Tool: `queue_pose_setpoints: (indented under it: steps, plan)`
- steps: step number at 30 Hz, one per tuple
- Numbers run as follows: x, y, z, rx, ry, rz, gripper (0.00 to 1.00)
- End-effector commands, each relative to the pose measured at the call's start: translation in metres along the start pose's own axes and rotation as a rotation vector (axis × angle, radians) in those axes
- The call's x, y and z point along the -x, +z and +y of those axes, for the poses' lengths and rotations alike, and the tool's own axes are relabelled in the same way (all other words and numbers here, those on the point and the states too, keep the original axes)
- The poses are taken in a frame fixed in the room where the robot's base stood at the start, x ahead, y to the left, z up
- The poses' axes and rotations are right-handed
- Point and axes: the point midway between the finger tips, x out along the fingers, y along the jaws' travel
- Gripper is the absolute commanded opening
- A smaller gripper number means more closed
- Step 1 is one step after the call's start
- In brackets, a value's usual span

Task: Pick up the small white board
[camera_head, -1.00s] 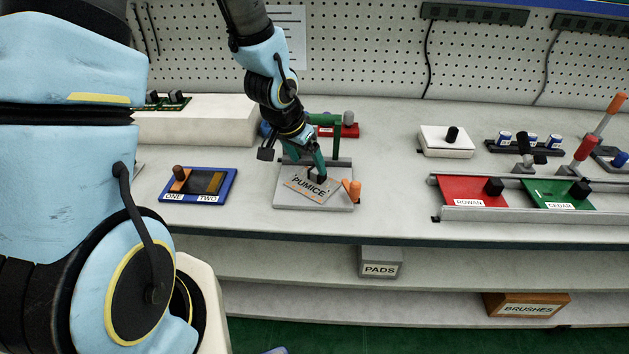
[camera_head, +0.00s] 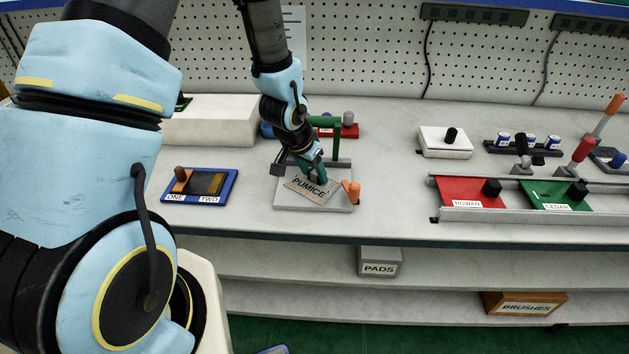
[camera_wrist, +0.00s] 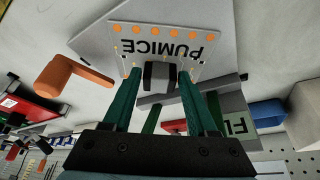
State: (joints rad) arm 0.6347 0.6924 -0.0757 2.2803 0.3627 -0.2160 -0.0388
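The small white board (camera_head: 308,192), labelled PUMICE, lies at an angle on a light grey fixture plate (camera_head: 335,206). In the wrist view the board (camera_wrist: 180,32) shows a row of orange dots along its far edge. A dark knob (camera_wrist: 160,73) stands up from it. My gripper (camera_head: 316,177) is down at the board. In the wrist view my green fingers (camera_wrist: 160,80) are open, one on each side of the knob, with a narrow gap to it visible on both sides.
An orange-handled lever (camera_head: 353,190) stands at the plate's right side, close to my gripper. A green post (camera_head: 337,138) rises behind it. A blue tray (camera_head: 230,187) lies to the left. Red (camera_head: 470,190) and green boards (camera_head: 557,195) sit in rails to the right.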

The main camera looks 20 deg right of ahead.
Motion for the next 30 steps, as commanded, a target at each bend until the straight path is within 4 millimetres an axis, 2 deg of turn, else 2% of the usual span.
queue_pose_setpoints:
  steps: [2,15,30]
  plan:
    - [0.0001,0.0,0.0,0.0,0.0,0.0,0.48]
    - [0.0002,-0.0001,0.0,0.0,0.0,0.0,0.0]
    - [0.0009,-0.0008,0.0,0.0,0.0,0.001,0.0]
